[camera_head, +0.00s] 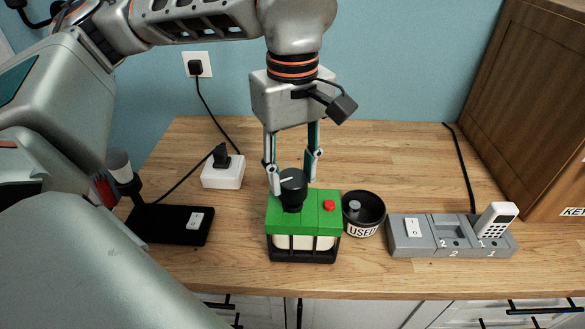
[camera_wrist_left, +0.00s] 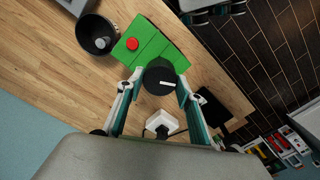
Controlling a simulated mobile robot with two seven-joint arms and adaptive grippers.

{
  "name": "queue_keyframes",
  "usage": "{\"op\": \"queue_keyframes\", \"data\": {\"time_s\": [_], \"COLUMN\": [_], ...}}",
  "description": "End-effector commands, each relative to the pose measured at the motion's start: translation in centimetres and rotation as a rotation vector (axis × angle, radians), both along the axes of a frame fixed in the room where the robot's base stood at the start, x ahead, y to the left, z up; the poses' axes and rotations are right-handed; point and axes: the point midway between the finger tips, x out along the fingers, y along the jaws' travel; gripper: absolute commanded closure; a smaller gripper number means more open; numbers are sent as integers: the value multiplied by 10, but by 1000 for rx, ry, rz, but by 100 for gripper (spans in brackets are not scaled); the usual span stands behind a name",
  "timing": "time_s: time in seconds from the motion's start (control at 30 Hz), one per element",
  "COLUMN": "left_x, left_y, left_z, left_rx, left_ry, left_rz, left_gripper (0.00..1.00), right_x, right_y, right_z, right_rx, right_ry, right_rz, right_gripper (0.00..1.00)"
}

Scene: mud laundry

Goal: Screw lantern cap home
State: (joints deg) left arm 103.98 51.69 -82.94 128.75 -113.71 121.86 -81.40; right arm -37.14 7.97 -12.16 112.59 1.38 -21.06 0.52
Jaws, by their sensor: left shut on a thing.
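The lantern (camera_head: 319,212) stands upright on the wooden counter, with a green top, a red button, pale sides and a black base. Its green top also shows in the left wrist view (camera_wrist_left: 150,40). The black round cap (camera_head: 292,198) with a white mark sits on the lantern's top at the left; it also shows in the left wrist view (camera_wrist_left: 158,80). My left gripper (camera_head: 293,181) points down from above and is shut on the cap, a finger on either side. The cap's thread and seat are hidden. My right gripper is in neither view.
A black bin (camera_head: 363,226) marked USED, holding a grey cylinder, stands close to the lantern's right. A grey numbered dock (camera_head: 430,245) with a white handset (camera_head: 496,219) is farther right. A white socket block (camera_head: 222,178) and black stand (camera_head: 170,226) are left. The back counter is clear.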

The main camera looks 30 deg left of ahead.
Motion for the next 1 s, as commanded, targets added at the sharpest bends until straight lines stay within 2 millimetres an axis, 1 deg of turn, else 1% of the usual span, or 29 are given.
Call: {"op": "queue_keyframes", "data": {"time_s": [0.23,0.73,1.0], "left_x": [0,0,0], "left_y": [0,0,0], "left_z": [-7,-7,-11], "left_rx": [0,0,0], "left_ry": [1,0,0], "left_rz": [0,0,0], "left_gripper": [76,76,76], "right_x": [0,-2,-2], "right_y": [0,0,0], "right_z": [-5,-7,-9], "right_rx": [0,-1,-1], "right_ry": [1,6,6], "right_rz": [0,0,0], "right_gripper": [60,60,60]}}
